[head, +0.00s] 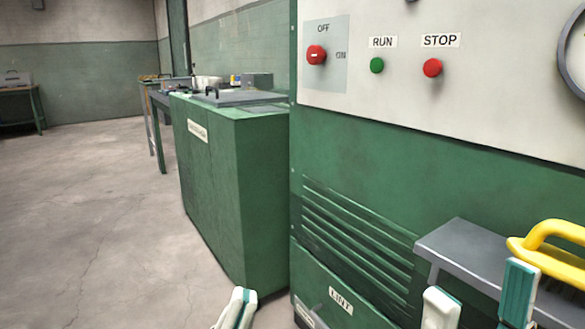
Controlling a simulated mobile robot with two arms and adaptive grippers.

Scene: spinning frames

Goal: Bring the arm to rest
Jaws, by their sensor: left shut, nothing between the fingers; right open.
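My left gripper (243,292) shows at the bottom edge, left of the large green machine (360,180). Its white and teal fingers are together with nothing between them. It is over the floor in the picture, in front of the green cabinet's lower corner. My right gripper (480,278) is at the bottom right, with its two fingers apart and empty. It overlaps the grey shelf (470,250) in the picture. I cannot tell whether it touches the shelf. Most of both arms is out of view.
A yellow handle (548,231) is at the shelf, close to my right gripper. The machine's panel has a red OFF/ON switch (316,55), a green RUN button (377,65) and a red STOP button (432,68). A green cabinet (240,180) stands left. The left floor is clear.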

